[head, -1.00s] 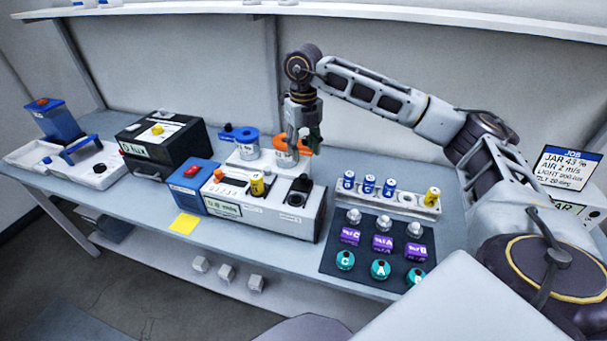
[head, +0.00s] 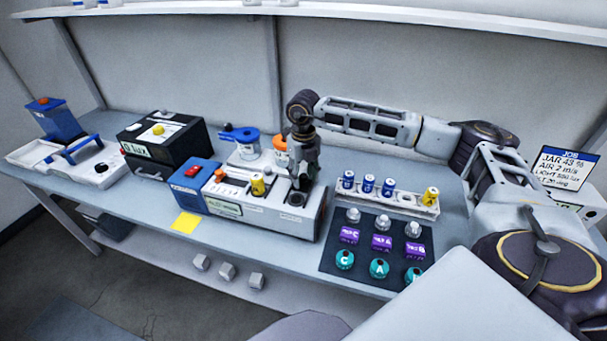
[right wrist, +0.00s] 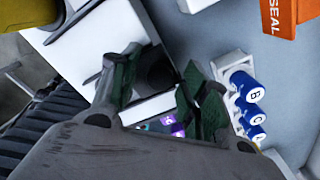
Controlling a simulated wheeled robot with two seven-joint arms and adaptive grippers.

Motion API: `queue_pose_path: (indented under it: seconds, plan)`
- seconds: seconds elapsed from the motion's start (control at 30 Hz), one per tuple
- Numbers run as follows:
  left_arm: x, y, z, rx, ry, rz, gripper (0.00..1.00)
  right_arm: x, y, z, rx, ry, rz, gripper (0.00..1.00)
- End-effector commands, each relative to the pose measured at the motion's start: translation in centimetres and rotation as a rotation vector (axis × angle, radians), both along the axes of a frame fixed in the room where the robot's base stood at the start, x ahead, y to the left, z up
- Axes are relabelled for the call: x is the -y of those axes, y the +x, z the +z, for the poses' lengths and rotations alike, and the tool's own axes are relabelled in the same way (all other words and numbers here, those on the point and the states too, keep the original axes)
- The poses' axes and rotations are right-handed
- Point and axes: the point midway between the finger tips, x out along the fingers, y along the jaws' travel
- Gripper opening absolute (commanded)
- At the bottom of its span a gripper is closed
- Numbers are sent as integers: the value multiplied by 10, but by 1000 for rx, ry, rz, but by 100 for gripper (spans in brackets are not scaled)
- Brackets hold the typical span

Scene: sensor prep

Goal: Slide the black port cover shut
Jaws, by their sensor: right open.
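The white instrument (head: 262,212) stands on the bench with a dark round port (head: 293,198) at its right end. The port shows uncovered in the head view. The black port cover is mostly hidden there by my right gripper (head: 301,184), which points down just behind the port. In the right wrist view a black part (right wrist: 156,68) on the instrument's white top lies between the two open fingers (right wrist: 158,92). I cannot tell whether it is the cover or the port, or whether a finger touches it. My left gripper is not in view.
A yellow cylinder (head: 257,185) stands on the instrument, left of my gripper. A rack with blue cylinders (head: 367,184) and a dark mat (head: 335,262) with several parts lie to the right. A blue-lidded jar (head: 246,146) and an orange-marked container (head: 281,150) stand behind.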

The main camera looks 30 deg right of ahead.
Motion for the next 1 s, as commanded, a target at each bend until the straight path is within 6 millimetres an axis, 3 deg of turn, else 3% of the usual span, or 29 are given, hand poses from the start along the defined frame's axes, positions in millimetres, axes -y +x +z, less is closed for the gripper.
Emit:
queue_pose_path:
  seconds: [0.23, 0.6, 1.0]
  plan:
    - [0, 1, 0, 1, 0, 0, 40, 0, 0, 0, 0, 0, 0, 45]
    - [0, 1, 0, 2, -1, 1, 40, 0, 0, 0, 1, 0, 0, 0]
    - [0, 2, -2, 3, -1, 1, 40, -7, -5, 0, 1, 1, 2, 0]
